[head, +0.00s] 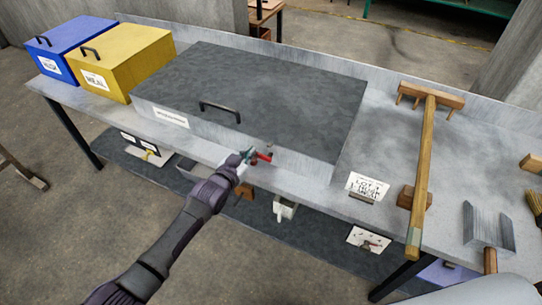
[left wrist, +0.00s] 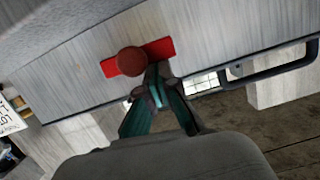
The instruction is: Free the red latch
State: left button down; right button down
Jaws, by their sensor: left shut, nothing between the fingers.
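The red latch (head: 265,157) is on the front face of the large grey lidded box (head: 270,80), near its lower edge. In the left wrist view it is a red bar (left wrist: 163,49) with a round dark red knob (left wrist: 131,61), slightly tilted. My left gripper (head: 247,157) is at the latch, just left of it in the head view. In the wrist view its fingers (left wrist: 157,85) are together and empty, their tips by the bar's lower edge beside the knob. I cannot tell whether they touch. My right gripper is not in view.
A black handle (head: 220,108) is on the grey box. Blue (head: 65,50) and yellow (head: 140,72) boxes stand left. A wooden rake (head: 425,150), a handwritten sign (head: 368,187) and a grey scoop (head: 488,230) are on the bench right. A lower shelf (head: 235,210) runs beneath.

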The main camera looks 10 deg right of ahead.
pick_arm(q)
jog(key=shift+r, duration=0.1)
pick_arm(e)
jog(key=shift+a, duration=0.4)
